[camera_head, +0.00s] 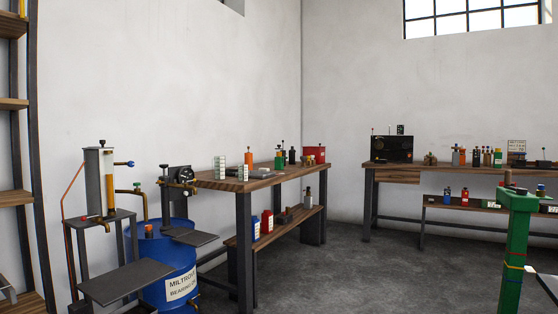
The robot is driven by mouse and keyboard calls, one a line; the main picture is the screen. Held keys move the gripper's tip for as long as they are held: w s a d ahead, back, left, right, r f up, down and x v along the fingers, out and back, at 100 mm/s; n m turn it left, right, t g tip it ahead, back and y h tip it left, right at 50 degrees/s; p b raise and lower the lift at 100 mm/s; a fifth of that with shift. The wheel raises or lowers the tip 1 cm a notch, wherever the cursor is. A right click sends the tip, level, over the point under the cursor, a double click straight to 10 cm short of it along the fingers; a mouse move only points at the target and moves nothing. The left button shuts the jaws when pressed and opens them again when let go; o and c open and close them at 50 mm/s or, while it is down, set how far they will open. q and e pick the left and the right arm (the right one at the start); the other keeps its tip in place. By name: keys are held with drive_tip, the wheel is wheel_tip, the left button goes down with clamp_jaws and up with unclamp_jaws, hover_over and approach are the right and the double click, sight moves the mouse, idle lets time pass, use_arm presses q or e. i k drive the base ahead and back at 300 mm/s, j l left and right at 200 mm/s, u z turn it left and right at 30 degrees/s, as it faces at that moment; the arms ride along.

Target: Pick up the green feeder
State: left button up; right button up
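A small green bottle-like item (279,157) with a dark top stands upright on the left workbench (254,183), near its back. Another small green item (497,157) stands on the right workbench (460,171) among other bottles. Both are too small to tell which is the green feeder. Neither of my grippers is in view, and nothing is seen held.
A metal stand with a grey plate (128,282) and a blue drum (170,262) stand at the left front. A tall green post (515,250) rises at the right. Shelving (14,198) lines the left edge. The grey floor (375,272) between is clear.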

sight(279, 159)
drive_tip(key=i, duration=1.05)
